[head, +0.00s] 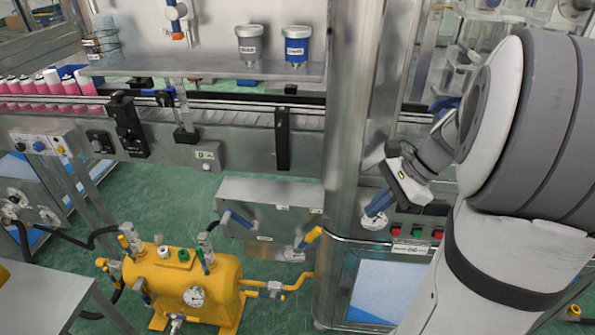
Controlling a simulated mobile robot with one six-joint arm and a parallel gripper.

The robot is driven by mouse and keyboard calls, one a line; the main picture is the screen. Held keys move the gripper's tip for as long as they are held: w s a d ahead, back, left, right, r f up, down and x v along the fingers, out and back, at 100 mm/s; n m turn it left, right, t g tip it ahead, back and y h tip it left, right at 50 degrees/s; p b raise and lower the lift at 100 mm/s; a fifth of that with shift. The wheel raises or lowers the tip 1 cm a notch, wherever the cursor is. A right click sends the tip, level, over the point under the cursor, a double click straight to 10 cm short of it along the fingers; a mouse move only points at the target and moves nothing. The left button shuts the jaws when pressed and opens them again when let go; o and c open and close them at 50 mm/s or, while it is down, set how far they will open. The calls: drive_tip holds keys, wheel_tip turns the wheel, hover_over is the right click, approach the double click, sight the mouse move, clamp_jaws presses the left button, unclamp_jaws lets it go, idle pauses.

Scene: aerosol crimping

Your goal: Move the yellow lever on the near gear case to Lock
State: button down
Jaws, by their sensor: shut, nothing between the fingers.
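The near gear case (262,190) is a grey metal box below the conveyor, left of the steel column. Its yellow lever (311,236) is at the lower right of the box, tilted with its tip up and to the right. Small white labels sit around the box, too small to read, so I cannot tell which position the lever marks. My gripper (388,196) is right of the column, apart from the lever, shut and empty, pointing down-left. A blue bar lies by its tip over a white dial (375,222); I cannot tell whether they touch.
A grey-blue lever (238,219) is on the box's left. A yellow tank (180,285) with pipes stands below left. The steel column (350,120) stands between my gripper and the box. Red and green buttons (416,233) are below my gripper.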

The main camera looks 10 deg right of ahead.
drive_tip(key=w+d+f+m+t+y, duration=0.2)
drive_tip(key=d+m, duration=0.2)
drive_tip(key=d, duration=0.2)
drive_tip(key=b, duration=0.4)
approach(307, 237)
wheel_tip(307, 237, down, 5)
drive_tip(key=w+a, duration=0.1)
drive_tip(key=a, duration=0.1)
drive_tip(key=shift+w+d+f+m, duration=0.15)
drive_tip(key=shift+d+f+m, duration=0.05)
drive_tip(key=shift+d+m, duration=0.1)
